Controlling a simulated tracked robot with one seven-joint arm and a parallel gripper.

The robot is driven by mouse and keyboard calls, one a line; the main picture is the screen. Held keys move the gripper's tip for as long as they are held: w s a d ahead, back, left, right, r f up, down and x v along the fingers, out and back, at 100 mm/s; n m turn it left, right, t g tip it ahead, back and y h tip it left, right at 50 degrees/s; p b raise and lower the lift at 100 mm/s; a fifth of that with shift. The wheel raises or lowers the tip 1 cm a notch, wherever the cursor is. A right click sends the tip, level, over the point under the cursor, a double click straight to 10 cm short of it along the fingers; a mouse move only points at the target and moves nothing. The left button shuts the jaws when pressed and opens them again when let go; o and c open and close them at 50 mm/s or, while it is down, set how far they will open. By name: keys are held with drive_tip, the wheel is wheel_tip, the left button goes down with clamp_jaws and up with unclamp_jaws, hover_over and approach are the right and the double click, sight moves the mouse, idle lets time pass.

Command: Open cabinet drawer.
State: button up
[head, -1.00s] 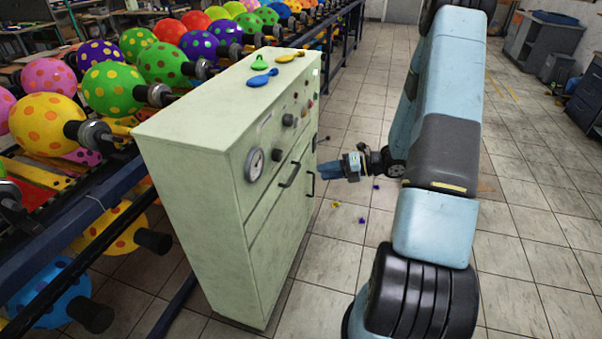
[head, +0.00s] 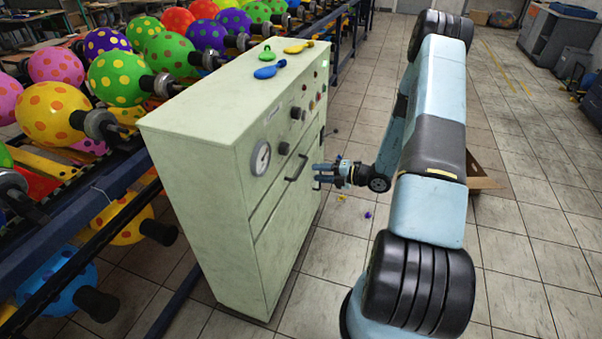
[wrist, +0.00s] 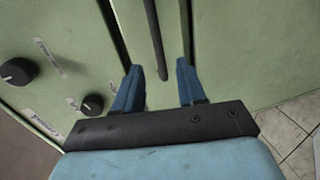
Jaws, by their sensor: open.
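The pale green cabinet (head: 205,190) stands beside the balloon rack. Its front faces right, with a dark bar handle (head: 297,167) below the knobs. The drawer front looks flush with the cabinet. My gripper (head: 318,175) is at the cabinet's front, its blue fingers pointing at it. In the wrist view, my gripper (wrist: 158,65) is open, with one finger on each side of a dark bar handle (wrist: 154,35). The handle's lower end reaches between the fingertips. I cannot tell whether either finger touches it.
A gauge (head: 261,158) and knobs are on the cabinet front; two knobs show in the wrist view. A blue balloon (head: 270,71) and other deflated balloons lie on top. Inflated dotted balloons (head: 115,77) fill the rack at left. Open tiled floor (head: 510,240) lies to the right.

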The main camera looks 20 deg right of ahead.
drive_tip(key=x, duration=0.6)
drive_tip(key=shift+a, duration=0.25)
drive_tip(key=shift+w, duration=0.1)
clamp_jaws()
drive_tip(key=shift+f, duration=0.1)
